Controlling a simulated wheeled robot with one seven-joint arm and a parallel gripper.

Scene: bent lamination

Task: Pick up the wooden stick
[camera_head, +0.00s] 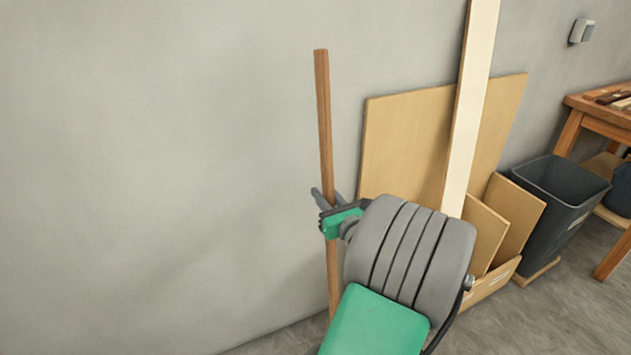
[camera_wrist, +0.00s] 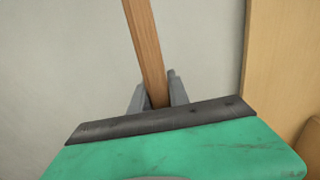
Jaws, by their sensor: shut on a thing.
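The wooden stick (camera_head: 324,120) is a long, thin brown pole in the head view. It stands nearly upright in front of the grey wall, leaning slightly. My gripper (camera_head: 329,198) is around the stick at about its middle and is shut on it. In the wrist view the stick (camera_wrist: 146,50) runs down between the two grey fingers of my gripper (camera_wrist: 157,95). My green and grey arm hides part of the view, and the stick's lower end is not clearly visible.
Right of the stick, a large tan board (camera_head: 405,140) and a long pale plank (camera_head: 470,110) lean at the wall. Smaller boards (camera_head: 514,212) stand in a low wooden box. A dark bin (camera_head: 560,195) and a wooden table (camera_head: 590,115) are further right. The wall at left is clear.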

